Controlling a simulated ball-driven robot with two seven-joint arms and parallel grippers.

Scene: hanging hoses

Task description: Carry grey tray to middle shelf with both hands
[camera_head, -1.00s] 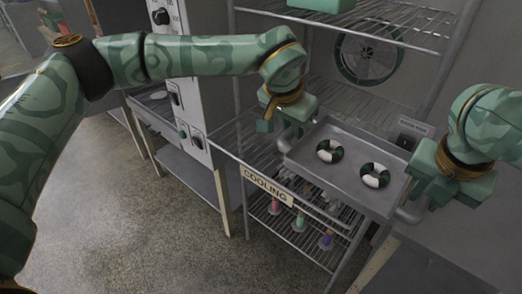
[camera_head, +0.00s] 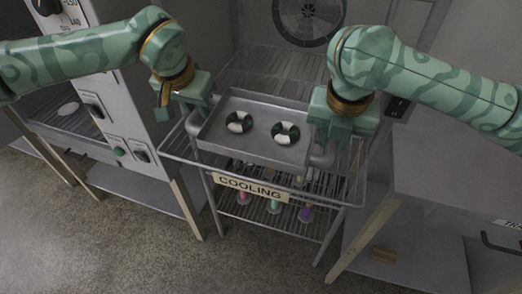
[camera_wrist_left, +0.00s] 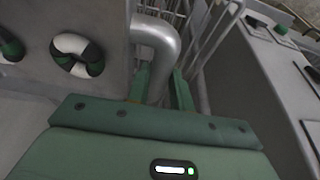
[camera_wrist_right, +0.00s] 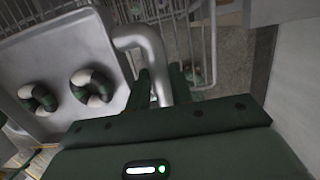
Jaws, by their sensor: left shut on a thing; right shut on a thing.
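The grey tray (camera_head: 256,153) is level in the middle of the head view, over the wire rack marked COOLING (camera_head: 251,187). Two green-and-white rings (camera_head: 239,122) (camera_head: 286,133) lie in it. My left gripper (camera_head: 198,112) is shut on the tray's left tube handle (camera_wrist_left: 158,47). My right gripper (camera_head: 326,145) is shut on the right tube handle (camera_wrist_right: 150,52). The middle wire shelf (camera_head: 185,144) shows around and below the tray. I cannot tell whether the tray touches it.
A grey cabinet with knobs (camera_head: 118,150) stands at the left of the rack. A grey bench (camera_head: 445,180) stands at the right. Coloured cone-shaped items (camera_head: 273,205) stand on the lower shelf. A round fan (camera_head: 308,18) is behind the rack.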

